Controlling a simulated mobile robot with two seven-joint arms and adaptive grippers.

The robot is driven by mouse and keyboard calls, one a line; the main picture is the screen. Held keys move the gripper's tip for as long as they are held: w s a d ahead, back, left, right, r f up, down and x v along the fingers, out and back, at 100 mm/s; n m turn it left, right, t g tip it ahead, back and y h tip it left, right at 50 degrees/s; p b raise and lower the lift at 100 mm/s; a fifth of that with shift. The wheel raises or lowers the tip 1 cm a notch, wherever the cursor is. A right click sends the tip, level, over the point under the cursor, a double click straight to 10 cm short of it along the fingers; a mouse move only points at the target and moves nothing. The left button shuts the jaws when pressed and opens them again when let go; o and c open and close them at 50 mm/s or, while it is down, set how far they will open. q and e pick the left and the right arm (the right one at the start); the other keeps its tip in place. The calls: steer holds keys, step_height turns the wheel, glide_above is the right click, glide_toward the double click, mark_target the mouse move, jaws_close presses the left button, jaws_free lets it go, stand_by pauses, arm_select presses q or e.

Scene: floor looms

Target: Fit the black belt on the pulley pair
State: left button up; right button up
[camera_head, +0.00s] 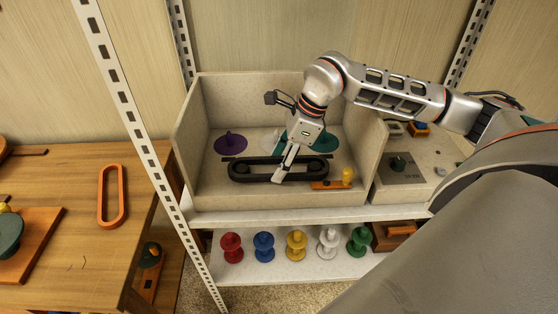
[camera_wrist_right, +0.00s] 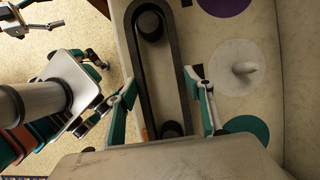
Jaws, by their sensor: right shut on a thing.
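The black belt (camera_head: 262,179) is a long closed loop lying lengthwise in the pale open-fronted box. It also shows in the right wrist view (camera_wrist_right: 142,84). Two dark pulleys, one at the left end (camera_head: 243,169) and one at the right end, show inside the loop in the wrist view, far (camera_wrist_right: 149,26) and near (camera_wrist_right: 172,129). I cannot tell how deep the belt sits on them. My right gripper (camera_head: 279,178) reaches down and is shut on the belt, its fingers (camera_wrist_right: 161,84) across the loop's two runs.
An orange lever (camera_head: 326,185) with a yellow knob (camera_head: 347,175) sits right of the belt. Behind are purple (camera_head: 230,144), white and teal discs. Box walls (camera_head: 191,135) stand close around. Several coloured spools (camera_head: 297,243) fill the lower shelf. An orange loop (camera_head: 112,196) lies on the left table.

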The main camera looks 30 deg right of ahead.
steer(key=shift+f, duration=0.45)
stand_by(0.5)
steer(key=shift+f+b, duration=0.3)
steer(key=shift+b, duration=0.15)
steer(key=shift+f, duration=0.2)
steer(key=o, duration=1.2)
steer(key=v, duration=1.2)
